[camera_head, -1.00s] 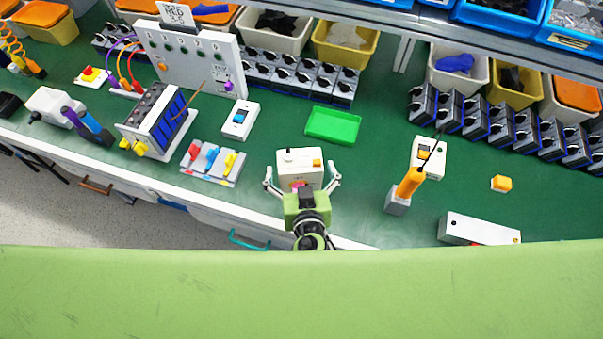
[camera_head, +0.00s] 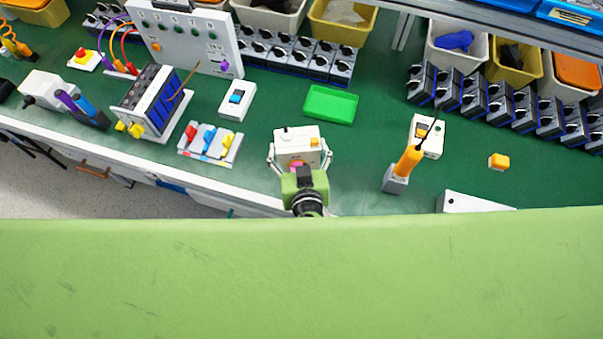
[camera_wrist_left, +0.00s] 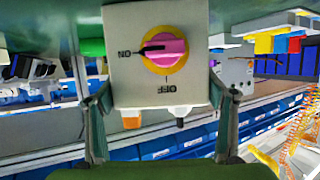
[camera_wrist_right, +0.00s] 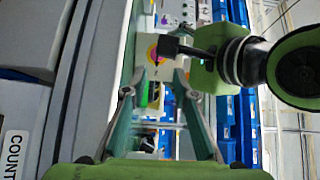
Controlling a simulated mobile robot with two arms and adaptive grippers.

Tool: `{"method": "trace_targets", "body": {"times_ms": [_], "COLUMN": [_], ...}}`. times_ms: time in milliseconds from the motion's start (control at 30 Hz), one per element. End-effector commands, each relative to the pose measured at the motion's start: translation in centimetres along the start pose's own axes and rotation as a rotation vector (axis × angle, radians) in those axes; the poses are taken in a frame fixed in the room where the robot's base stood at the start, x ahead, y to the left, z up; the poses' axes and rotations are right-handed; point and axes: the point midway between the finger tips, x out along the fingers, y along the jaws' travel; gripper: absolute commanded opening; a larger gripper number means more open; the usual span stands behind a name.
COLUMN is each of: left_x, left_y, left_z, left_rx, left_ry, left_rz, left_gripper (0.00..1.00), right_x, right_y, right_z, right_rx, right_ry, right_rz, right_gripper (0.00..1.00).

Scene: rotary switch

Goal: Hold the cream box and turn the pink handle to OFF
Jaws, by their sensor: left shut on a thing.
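The cream box (camera_head: 297,143) stands at the front edge of the green bench in the head view. My left gripper (camera_head: 300,158) is shut on it, one finger against each side. In the left wrist view the box (camera_wrist_left: 130,85) appears upside down. Its pink handle (camera_wrist_left: 168,50) sits in a yellow ring, and its dark pointer is at ON; the OFF mark is at the ring's lower side. My right gripper (camera_wrist_right: 158,92) is open and empty in the right wrist view, facing the pink handle (camera_wrist_right: 154,52) from a short distance. It is not visible in the head view.
A green tray (camera_head: 331,104) lies behind the box. An orange-handled lever switch (camera_head: 405,163) stands to its right, and a row of coloured switches (camera_head: 209,145) to its left. My left wrist is close to the right gripper's fingers in the right wrist view.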

Motion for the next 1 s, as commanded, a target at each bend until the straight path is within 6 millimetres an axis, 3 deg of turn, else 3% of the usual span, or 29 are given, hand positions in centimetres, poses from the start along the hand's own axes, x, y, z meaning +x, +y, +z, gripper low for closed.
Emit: {"method": "trace_targets", "body": {"times_ms": [233,700,1000], "left_x": [0.0,0.0,0.0], "left_y": [0.0,0.0,0.0], "left_z": [0.1,0.1,0.1], "left_rx": [0.001,0.001,0.001], "left_ry": [-0.001,-0.001,-0.001], "left_rz": [0.001,0.001,0.001], "left_gripper": [0.44,0.44,0.44], "right_x": [0.4,9.1,11.3], "right_y": [0.5,0.4,0.5], "right_z": [-0.6,-0.6,-0.6], "right_rx": [0.025,0.024,0.024], "right_ry": [0.004,0.003,0.002], "right_rz": [0.0,0.0,0.002], "right_gripper": [0.26,0.26,0.26]}}
